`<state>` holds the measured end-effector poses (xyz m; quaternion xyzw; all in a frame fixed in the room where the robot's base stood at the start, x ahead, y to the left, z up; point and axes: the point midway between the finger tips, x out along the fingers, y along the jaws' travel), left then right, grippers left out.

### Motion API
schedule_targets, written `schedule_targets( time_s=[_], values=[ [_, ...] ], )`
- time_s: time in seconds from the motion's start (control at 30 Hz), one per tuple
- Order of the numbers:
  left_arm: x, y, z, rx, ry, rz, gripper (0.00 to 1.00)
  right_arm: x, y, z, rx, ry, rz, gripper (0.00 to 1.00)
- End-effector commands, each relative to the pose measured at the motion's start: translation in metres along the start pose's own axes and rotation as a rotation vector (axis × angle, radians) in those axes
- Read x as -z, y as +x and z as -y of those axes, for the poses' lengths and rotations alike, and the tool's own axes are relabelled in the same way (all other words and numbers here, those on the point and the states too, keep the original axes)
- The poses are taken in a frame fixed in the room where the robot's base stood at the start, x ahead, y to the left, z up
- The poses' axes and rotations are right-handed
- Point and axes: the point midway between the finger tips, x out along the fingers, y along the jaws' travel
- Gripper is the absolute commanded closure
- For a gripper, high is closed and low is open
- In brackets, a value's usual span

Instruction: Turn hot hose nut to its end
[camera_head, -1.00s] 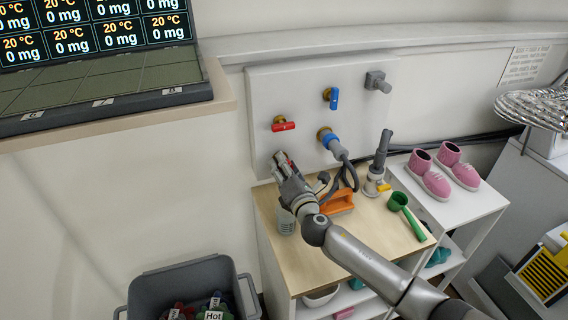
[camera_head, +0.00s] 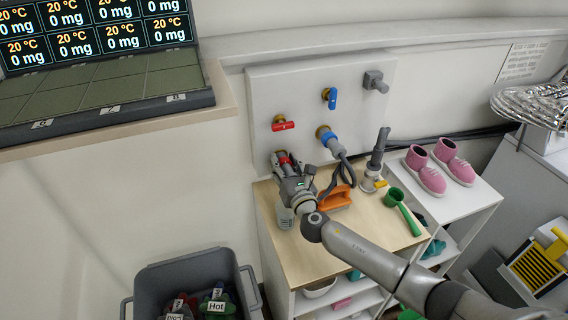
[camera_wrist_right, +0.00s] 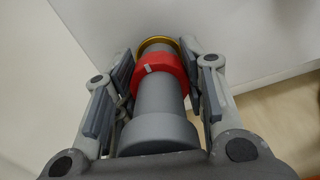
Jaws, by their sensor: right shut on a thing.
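The red hot hose nut (camera_wrist_right: 162,68) sits on a grey hose end (camera_wrist_right: 162,100), just in front of a brass ring (camera_wrist_right: 158,42) at the white panel. In the head view the red nut (camera_head: 284,158) shows between the fingers, below the red valve handle (camera_head: 283,126). My right gripper (camera_head: 286,162) is shut on the nut, with one finger on each side; in the wrist view the fingers (camera_wrist_right: 160,65) flank it. The nut's far side is hidden. My left gripper is not in view.
A blue hose connection (camera_head: 329,139) and blue valve (camera_head: 331,97) are on the panel (camera_head: 262,85), right of the gripper. An orange object (camera_head: 335,198), grey stand (camera_head: 374,172) and green scoop (camera_head: 400,208) are on the wooden shelf top (camera_head: 315,262). A grey bin (camera_head: 152,290) stands below.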

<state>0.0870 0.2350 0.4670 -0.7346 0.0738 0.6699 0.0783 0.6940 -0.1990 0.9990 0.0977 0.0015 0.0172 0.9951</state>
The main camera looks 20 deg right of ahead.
Motion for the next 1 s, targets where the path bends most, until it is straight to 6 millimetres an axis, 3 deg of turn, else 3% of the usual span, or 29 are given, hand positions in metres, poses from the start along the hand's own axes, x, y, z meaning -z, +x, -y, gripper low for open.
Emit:
schedule_targets(
  time_s=[0.47, 0.5, 0.67, 1.0],
  values=[
    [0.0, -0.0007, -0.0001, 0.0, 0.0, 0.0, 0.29, 0.0016, -0.0004, 0.0001, 0.0, -0.017, -0.003, 0.85],
    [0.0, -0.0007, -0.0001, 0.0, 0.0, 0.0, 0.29, 0.0016, -0.0005, 0.0002, 0.0, -0.017, -0.003, 0.6],
    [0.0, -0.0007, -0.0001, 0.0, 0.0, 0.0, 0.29, 0.0012, -0.0003, 0.0002, 0.0, -0.016, -0.002, 0.4],
    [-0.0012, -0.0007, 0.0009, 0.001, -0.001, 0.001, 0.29, 0.0004, -0.0008, 0.0002, 0.0, -0.015, -0.001, 0.38]
  ],
)
